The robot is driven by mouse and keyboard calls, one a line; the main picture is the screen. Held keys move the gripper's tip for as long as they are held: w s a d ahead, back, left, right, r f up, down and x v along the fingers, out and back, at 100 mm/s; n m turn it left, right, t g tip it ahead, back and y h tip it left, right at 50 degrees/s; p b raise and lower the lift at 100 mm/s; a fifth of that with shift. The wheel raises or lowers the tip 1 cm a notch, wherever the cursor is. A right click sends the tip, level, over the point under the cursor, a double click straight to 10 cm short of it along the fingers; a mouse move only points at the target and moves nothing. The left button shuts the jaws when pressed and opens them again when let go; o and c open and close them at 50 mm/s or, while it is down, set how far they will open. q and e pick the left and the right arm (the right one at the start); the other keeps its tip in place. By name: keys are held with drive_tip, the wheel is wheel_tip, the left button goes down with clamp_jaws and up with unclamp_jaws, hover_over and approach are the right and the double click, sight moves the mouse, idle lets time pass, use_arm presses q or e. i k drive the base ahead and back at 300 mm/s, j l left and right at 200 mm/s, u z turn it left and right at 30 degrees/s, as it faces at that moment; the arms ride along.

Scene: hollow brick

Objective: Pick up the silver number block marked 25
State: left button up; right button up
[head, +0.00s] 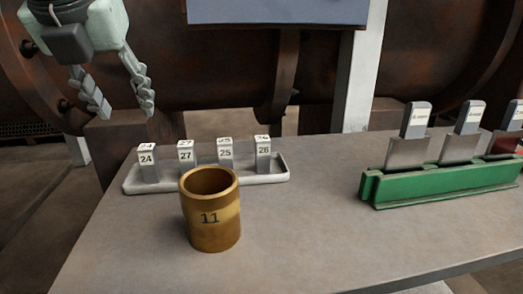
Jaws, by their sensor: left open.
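The silver number block marked 25 (225,155) stands upright in a light grey tray (275,179) on the table. It is third from the left, between the block marked 27 (186,156) and the block marked 26 or 28 (263,156); that last digit is hard to read. The block marked 24 (148,166) stands at the left end. My left gripper (121,112) hangs at the upper left, above and behind the tray's left end. It is open and empty, with its two fingers spread, apart from all the blocks. My right gripper is not in view.
A brass cup marked 11 (210,222) stands in front of the tray and hides part of its front edge. A green rack (450,181) holding several upright tags stands at the right. The table (315,235) is clear between cup and rack. A rusty pipe structure (190,65) stands behind.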

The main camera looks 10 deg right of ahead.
sight(224, 145)
drive_tip(key=k+l, duration=0.3)
drive_tip(key=k, duration=0.15)
drive_tip(key=k+l, duration=0.3)
drive_tip(key=k, duration=0.15)
drive_tip(key=k+l, duration=0.3)
drive_tip(key=k, duration=0.2)
